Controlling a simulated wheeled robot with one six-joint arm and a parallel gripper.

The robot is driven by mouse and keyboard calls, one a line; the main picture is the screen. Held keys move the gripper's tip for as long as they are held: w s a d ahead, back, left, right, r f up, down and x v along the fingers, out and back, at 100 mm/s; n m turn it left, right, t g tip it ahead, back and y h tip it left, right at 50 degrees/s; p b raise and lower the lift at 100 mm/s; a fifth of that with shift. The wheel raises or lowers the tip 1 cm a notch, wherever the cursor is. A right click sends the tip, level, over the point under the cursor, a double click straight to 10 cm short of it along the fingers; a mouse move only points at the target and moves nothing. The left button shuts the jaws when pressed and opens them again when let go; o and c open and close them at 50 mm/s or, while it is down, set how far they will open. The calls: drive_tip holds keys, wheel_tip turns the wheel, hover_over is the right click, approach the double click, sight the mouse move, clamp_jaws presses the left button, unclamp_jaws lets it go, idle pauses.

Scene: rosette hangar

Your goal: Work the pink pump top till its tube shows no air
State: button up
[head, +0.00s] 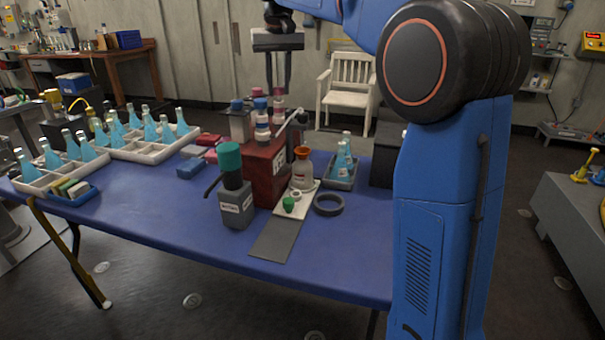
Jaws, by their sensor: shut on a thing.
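The pink pump top (278,104) is in the head view, above the red box (258,178) on the blue table, among several bottle tops. My gripper (279,90) points straight down from above, its two dark fingers shut on the pink pump top. The pump's lower part is partly hidden by the blue-and-white stacked top (262,122) in front. A pale spout or tube (290,124) slants up to the right beside it. Whether there is air in the tube is too small to tell.
A grey bottle with a green cap (230,158) stands in front of the red box. An orange-topped flask (302,170), a dark ring (328,204) and a tray of blue flasks (342,172) are to the right. The table's front left (150,210) is clear.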

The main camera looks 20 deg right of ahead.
drive_tip(key=shift+r, duration=1)
idle(0.3)
drive_tip(key=shift+f, duration=0.95)
idle(0.7)
drive_tip(key=shift+r, duration=0.95)
idle(0.3)
drive_tip(key=shift+f, duration=0.95)
idle(0.7)
drive_tip(key=o, duration=0.8)
drive_tip(key=shift+r, duration=3.5)
